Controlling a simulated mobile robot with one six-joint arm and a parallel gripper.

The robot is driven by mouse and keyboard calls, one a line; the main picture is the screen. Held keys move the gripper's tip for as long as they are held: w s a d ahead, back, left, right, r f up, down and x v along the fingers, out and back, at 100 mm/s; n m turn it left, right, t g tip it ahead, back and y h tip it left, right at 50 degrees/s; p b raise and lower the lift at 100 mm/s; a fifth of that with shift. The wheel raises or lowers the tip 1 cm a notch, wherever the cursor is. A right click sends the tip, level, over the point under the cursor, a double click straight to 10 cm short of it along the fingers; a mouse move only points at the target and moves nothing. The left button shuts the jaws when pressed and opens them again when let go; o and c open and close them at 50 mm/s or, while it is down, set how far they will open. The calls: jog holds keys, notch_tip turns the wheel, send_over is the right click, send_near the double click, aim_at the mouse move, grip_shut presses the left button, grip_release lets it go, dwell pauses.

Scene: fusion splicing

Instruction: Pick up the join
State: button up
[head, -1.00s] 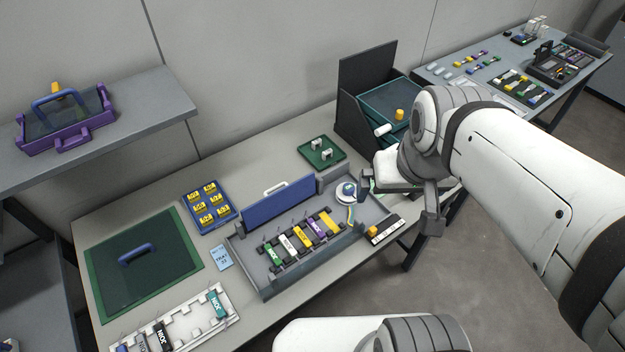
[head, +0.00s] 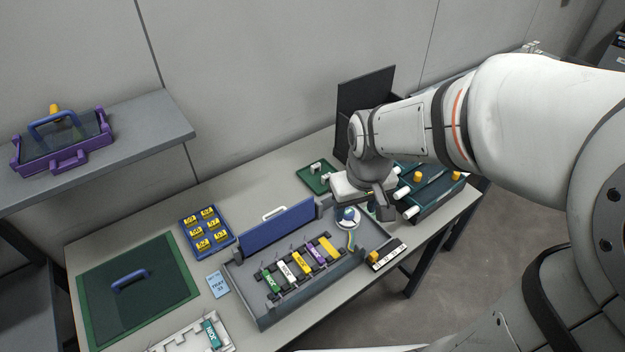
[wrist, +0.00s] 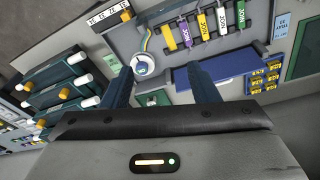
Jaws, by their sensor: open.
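Several slim coloured blocks lie side by side in the grey tray (head: 262,312): green (head: 271,283), white (head: 286,272), yellow (head: 301,263), purple (head: 316,253), and a plain yellow one (head: 329,247). Labels that seem to read JOIN show on several of them in the wrist view. I cannot tell which one the task means. A white round piece with a blue top (head: 347,217) stands at the tray's far end, a yellow strand beside it. My gripper (wrist: 160,82) is open and empty above that end, apart from the blocks; its fingers flank the round piece's surroundings in the wrist view.
A blue panel (head: 278,227) with a white handle stands along the tray's back. A dark drawer unit (head: 436,195) with white and yellow knobs is close to my wrist.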

aim_at(315, 252)
jog(key=w+a+f+n, duration=0.1)
jog(key=a+f, duration=0.1)
jog(key=f, duration=0.3)
jog(key=w+a+f+n+g+b, duration=0.1)
jog(key=w+a+f, duration=0.1)
jog(key=f, duration=0.3)
jog(key=w+a+f+n, duration=0.1)
jog(key=w+a+f, duration=0.1)
jog(key=f, duration=0.4)
jog(key=shift+a+n+g+b, duration=0.3)
jog(key=shift+a+g, duration=0.1)
jog(key=shift+a, duration=0.45)
jog(key=shift+c, duration=1.2)
jog(key=shift+f+p, duration=0.7)
jog(key=shift+f, duration=3.1)
jog(key=shift+c, duration=0.3)
jog(key=c, duration=0.8)
